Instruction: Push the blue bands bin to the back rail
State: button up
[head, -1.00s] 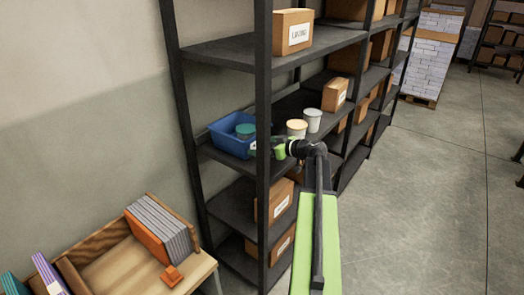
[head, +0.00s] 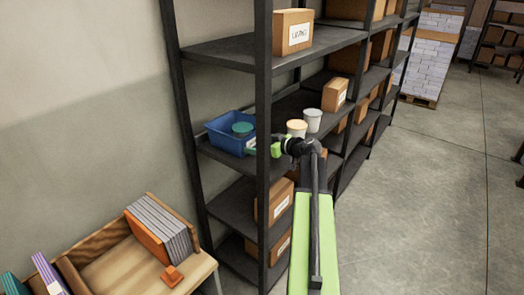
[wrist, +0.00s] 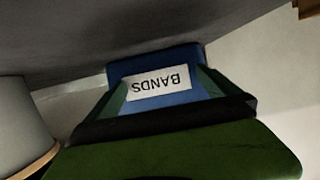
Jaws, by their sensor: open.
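The blue bands bin (head: 224,139) sits on the middle shelf at its left end, with a round teal thing (head: 242,129) in it. In the wrist view the bin (wrist: 150,64) appears upside down, its white BANDS label facing my gripper. My gripper (head: 252,148) is at the bin's front, partly behind the dark shelf post. In the wrist view its green fingers (wrist: 172,95) are spread on either side of the label, very close to the bin's front. I cannot tell whether they touch it. The back rail is hard to make out behind the bin.
The dark shelf post (head: 263,130) stands in front of the shelf beside my gripper. A tub with a yellowish top (head: 297,128) and a pale tub (head: 312,120) stand to the right. One tub also shows at the wrist view's left (wrist: 24,125). A wooden desk (head: 110,268) is at lower left.

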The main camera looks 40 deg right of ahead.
jog(key=shift+w+a, duration=0.2)
jog(key=shift+w, duration=0.55)
jog(key=shift+w+a, duration=0.15)
jog(key=shift+w, duration=0.55)
jog(key=s+d, duration=0.2)
jog(key=s, duration=0.7)
jog(key=s+d, duration=0.2)
jog(key=s, duration=0.8)
jog(key=shift+s+d, duration=0.25)
jog(key=shift+d, duration=0.15)
jog(key=shift+f, duration=0.1)
